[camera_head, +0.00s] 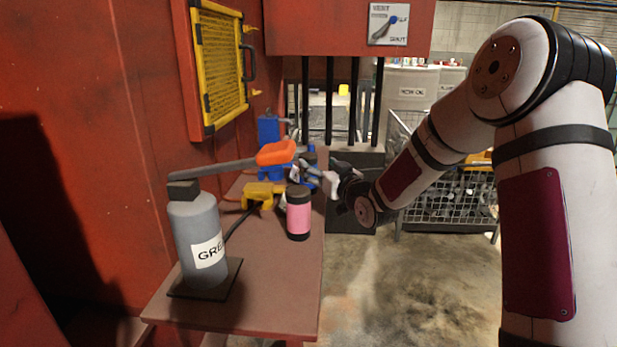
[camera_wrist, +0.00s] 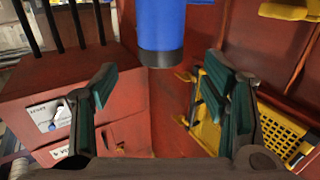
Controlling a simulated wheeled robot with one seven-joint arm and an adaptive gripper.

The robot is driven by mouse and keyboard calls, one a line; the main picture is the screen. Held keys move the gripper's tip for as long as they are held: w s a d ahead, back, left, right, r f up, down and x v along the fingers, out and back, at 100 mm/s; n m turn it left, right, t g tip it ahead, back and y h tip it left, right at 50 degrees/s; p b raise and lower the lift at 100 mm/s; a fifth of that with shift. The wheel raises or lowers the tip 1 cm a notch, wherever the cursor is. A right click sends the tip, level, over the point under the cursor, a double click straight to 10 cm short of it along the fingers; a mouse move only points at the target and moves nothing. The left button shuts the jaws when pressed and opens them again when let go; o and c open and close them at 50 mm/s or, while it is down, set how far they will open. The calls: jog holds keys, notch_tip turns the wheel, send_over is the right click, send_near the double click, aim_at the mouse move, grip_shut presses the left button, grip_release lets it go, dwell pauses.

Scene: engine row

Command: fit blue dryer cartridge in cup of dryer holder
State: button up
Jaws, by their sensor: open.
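My gripper (camera_head: 322,180) reaches over the far end of the bench in the head view, small and partly merged with blue parts behind it. In the wrist view, its two dark green finger pads stand wide apart with nothing between them (camera_wrist: 168,95). A blue cylinder (camera_wrist: 161,22) with a darker end band shows at the top middle of the wrist view, beyond the fingers and apart from them. In the head view, a blue body (camera_head: 268,130) stands near the red wall, and more blue shows beside my gripper. I cannot tell which is the cartridge; the holder's cup is not clearly visible.
On the bench (camera_head: 262,300) stand a grey grease bottle (camera_head: 196,235), a pink cylinder with black ends (camera_head: 298,212) and a yellow part (camera_head: 262,195). An orange-ended lever (camera_head: 275,153) lies above them. A yellow panel (camera_head: 220,65) hangs on the red wall.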

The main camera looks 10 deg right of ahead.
aim_at(313, 162)
jog(key=shift+f+b+x, duration=0.15)
jog(key=shift+b+x, duration=0.2)
jog(key=shift+x, duration=1.4)
jog(key=shift+f+b+x, duration=0.1)
jog(key=shift+b+x, duration=0.25)
jog(key=shift+x, duration=1.4)
jog(key=c, duration=1.4)
jog(key=shift+r, duration=0.1)
jog(key=shift+c, duration=0.2)
